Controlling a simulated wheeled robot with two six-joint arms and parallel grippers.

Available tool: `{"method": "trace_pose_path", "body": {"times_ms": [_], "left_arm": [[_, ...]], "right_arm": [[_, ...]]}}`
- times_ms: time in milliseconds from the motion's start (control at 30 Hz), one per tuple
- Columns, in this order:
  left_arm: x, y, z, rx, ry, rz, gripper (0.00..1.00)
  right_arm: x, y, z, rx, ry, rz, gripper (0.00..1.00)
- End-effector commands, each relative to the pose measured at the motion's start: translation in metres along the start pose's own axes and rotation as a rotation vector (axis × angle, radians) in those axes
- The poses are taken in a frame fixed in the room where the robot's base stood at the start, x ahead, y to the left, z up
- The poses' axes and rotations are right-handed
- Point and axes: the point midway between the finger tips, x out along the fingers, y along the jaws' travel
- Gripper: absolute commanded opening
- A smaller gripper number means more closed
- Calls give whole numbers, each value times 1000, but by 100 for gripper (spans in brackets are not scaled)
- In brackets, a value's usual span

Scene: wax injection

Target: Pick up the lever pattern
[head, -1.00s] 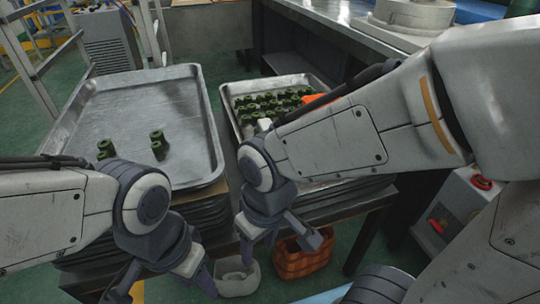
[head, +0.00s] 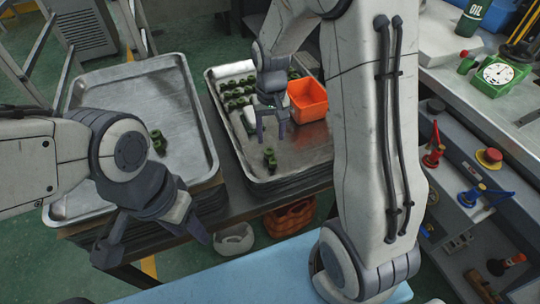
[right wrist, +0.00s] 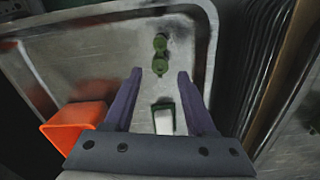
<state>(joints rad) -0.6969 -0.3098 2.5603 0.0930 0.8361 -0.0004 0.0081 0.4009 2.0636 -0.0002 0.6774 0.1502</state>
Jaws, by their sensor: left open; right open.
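A green two-lobed piece, which looks like a lever pattern (head: 270,160), lies alone on the near part of the right tray (head: 205,92). It also shows in the right wrist view (right wrist: 160,55), beyond the fingertips. My right gripper (head: 274,138) is open and empty, pointing down over the right tray just behind that piece. A green piece with a white face (right wrist: 163,120) shows between its fingers (right wrist: 158,76), apart from them. My left gripper (head: 150,254) is open and empty in front of the left tray (head: 205,150). Another green pattern (head: 158,142) lies on the left tray.
Several green pieces (head: 235,92) are grouped on the right tray's left side. An orange bin (head: 308,99) stands at that tray's far right. A white container (head: 234,240) and an orange basket (head: 290,217) sit below the trays' front. Most of the left tray is bare.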

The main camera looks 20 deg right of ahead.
Motion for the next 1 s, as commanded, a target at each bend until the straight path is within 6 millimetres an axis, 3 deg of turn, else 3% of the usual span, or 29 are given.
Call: {"method": "trace_pose_path", "body": {"times_ms": [100,367,633,967,1000], "left_arm": [[6,0,0,0,0,0,50],[10,-1,0,0,0,0,50],[20,-1,1,0,1,0,50],[20,-1,1,0,1,0,50],[20,-1,1,0,1,0,50]], "right_arm": [[23,0,2,0,-5,1,56],[44,0,3,-1,-3,0,56],[83,-1,8,-1,-4,1,56],[89,-2,8,-1,0,0,56],[89,-2,8,-1,0,0,45]]}}
